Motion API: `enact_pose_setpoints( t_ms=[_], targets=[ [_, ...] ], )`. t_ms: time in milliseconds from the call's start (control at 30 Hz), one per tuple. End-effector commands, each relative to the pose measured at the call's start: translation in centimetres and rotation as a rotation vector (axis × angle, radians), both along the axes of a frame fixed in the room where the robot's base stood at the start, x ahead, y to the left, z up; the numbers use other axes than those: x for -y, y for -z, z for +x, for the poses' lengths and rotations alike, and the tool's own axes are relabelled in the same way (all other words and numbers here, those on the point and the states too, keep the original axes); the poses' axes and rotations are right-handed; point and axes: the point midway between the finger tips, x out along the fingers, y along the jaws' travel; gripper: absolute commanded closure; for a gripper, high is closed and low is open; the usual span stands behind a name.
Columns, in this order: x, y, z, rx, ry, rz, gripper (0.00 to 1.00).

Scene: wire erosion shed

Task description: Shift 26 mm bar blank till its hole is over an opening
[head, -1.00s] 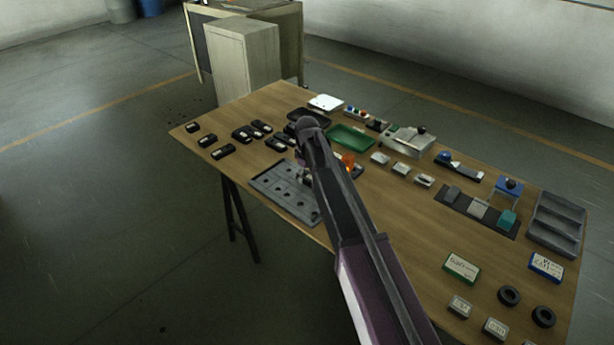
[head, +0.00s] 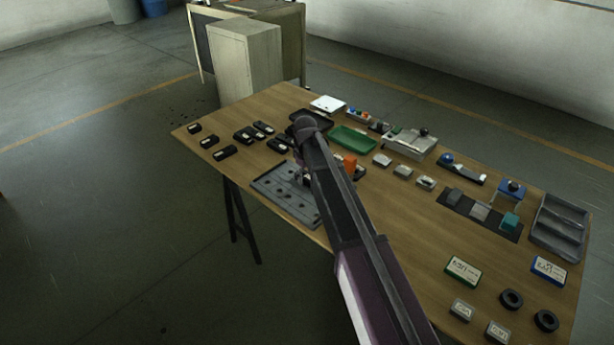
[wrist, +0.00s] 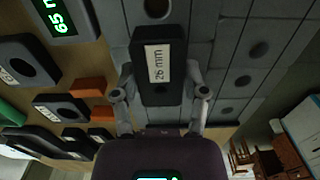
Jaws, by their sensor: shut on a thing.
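The 26 mm bar blank (wrist: 157,68) is a black block with a white "26 mm" label, in the middle of the wrist view. My gripper (wrist: 159,84) is shut on it, one finger at each side. One opening (wrist: 156,8) shows just beyond the blank's far end, and several lie to the right. In the head view the plate (head: 268,187) is partly hidden by my arm, as is my gripper.
Other labelled black blanks (wrist: 62,107) lie left of the plate, near orange blocks (wrist: 91,87) and a green-lit display (wrist: 54,17). In the head view, a green tray (head: 352,140) and a dark tray are behind my arm. The wooden table's (head: 400,225) right side holds several small items.

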Motion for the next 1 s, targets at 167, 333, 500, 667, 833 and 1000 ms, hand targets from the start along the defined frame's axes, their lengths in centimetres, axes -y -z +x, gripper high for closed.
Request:
enact_pose_setpoints(
  t_ms=[167, 333, 500, 667, 833, 1000],
  targets=[
    [-0.1, 0.0, 0.0, 0.000, -0.001, 0.001, 0.28],
    [0.0, 0.0, 0.0, 0.000, 0.000, 0.001, 0.03],
    [0.0, 0.0, 0.0, -0.001, 0.000, 0.001, 0.03],
    [0.1, 0.0, 0.0, -0.001, 0.000, 0.001, 0.03],
    [0.3, 0.0, -0.2, -0.001, 0.000, 0.001, 0.03],
    [1.1, 0.0, -0.6, -0.001, 0.000, 0.001, 0.03]
  ],
)
